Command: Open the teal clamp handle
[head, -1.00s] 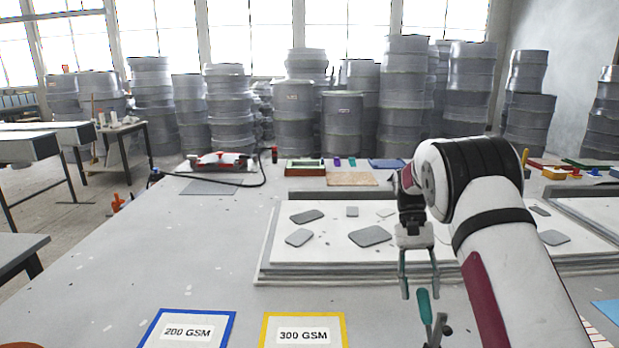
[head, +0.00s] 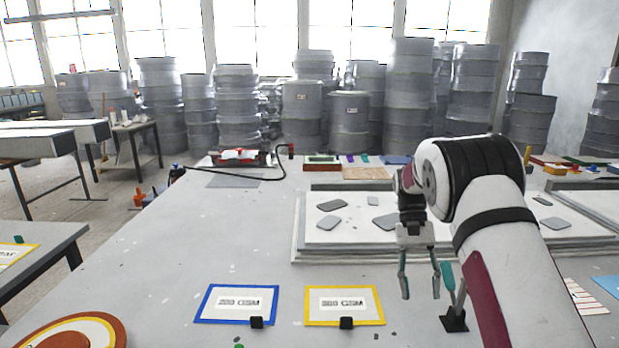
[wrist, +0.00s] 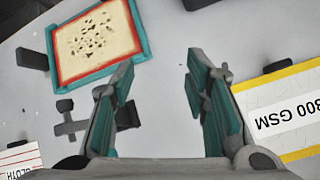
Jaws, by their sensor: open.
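The teal clamp handle (head: 447,275) stands almost upright in the head view, above a dark clamp base (head: 454,321) on the table's near part, partly beside my arm. My gripper (head: 420,290) points down and is open and empty, with teal pads on its fingers. Its right finger appears just left of the handle; whether they touch cannot be told. In the wrist view my gripper (wrist: 160,68) has its fingers wide apart over bare table. Dark clamp parts (wrist: 72,122) show left of the left finger; the teal handle cannot be made out there.
A blue-bordered 200 GSM card (head: 238,303) and a yellow-bordered 300 GSM card (head: 345,304) lie left of the gripper. A low white slab with grey pieces (head: 310,245) lies behind it. A teal-framed panel (wrist: 98,42) shows in the wrist view. The table's left middle is clear.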

